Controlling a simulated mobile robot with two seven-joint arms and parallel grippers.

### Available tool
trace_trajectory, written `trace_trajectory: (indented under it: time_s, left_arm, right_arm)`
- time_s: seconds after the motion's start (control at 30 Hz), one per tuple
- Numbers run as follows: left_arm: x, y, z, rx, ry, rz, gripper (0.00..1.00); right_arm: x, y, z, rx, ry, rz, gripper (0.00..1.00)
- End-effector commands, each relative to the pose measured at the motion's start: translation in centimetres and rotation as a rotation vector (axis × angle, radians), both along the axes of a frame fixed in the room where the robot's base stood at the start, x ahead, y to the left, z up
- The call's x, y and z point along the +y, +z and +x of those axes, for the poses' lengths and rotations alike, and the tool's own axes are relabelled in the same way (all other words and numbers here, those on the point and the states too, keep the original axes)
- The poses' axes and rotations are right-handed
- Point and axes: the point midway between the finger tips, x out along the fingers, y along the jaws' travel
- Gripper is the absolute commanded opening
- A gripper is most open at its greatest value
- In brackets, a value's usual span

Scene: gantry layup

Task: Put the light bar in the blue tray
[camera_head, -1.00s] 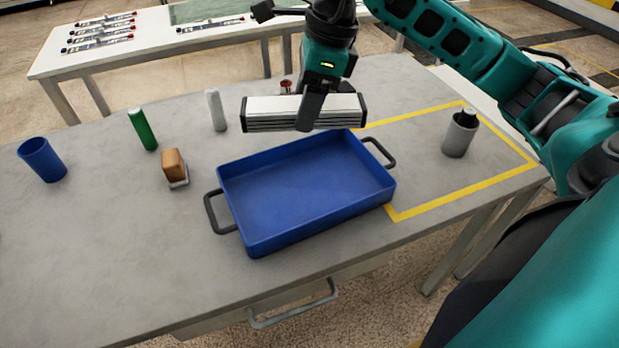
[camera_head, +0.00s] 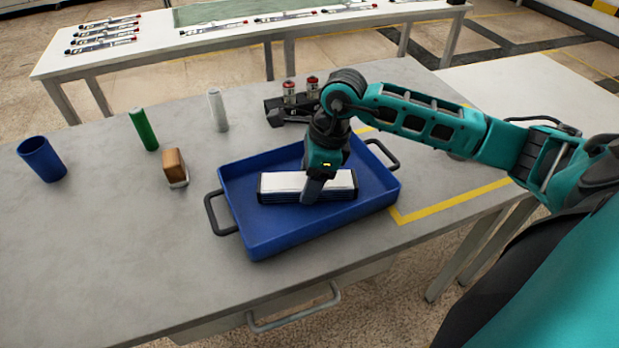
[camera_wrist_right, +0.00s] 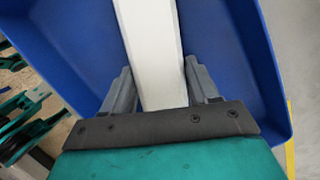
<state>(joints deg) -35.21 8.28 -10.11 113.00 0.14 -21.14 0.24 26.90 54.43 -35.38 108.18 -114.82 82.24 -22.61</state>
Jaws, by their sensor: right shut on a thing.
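The light bar (camera_head: 280,184), a white-topped bar with dark ribbed sides, is inside the blue tray (camera_head: 262,243), lying along its length. I cannot tell whether it touches the tray floor. My right gripper (camera_head: 312,192) reaches down from above and is shut on the bar near its middle. In the right wrist view the white bar (camera_wrist_right: 158,60) runs between the two grey fingers of the gripper (camera_wrist_right: 160,90), with the blue tray (camera_wrist_right: 235,75) around and beneath it. My left gripper is not in view.
On the grey table stand a blue cup (camera_head: 42,158), a green cylinder (camera_head: 144,129), a white cylinder (camera_head: 217,110) and a brown-topped block (camera_head: 175,167). A black holder (camera_head: 285,112) with red-capped jars is behind the tray. Yellow tape (camera_head: 455,202) lies to the right.

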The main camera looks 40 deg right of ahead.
Motion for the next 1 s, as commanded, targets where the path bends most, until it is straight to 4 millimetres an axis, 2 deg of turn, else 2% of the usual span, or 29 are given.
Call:
trace_trajectory:
  time_s: [0.33,0.37,0.6,0.87,1.0]
  left_arm:
    - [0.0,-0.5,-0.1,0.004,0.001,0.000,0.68]
    - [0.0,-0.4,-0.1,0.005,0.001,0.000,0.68]
    - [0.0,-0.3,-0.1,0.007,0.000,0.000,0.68]
    - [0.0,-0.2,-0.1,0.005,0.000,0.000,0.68]
    - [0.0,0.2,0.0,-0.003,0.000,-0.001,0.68]
  right_arm:
    - [0.0,-0.4,0.1,-0.002,0.000,0.000,0.22]
    - [0.0,-0.3,0.0,-0.002,0.000,0.000,0.61]
    - [0.0,-0.2,0.0,-0.001,0.000,0.000,0.84]
    - [0.0,-0.1,0.0,-0.001,0.000,0.000,0.85]
    - [-0.2,0.9,0.0,-0.005,0.000,-0.001,0.85]
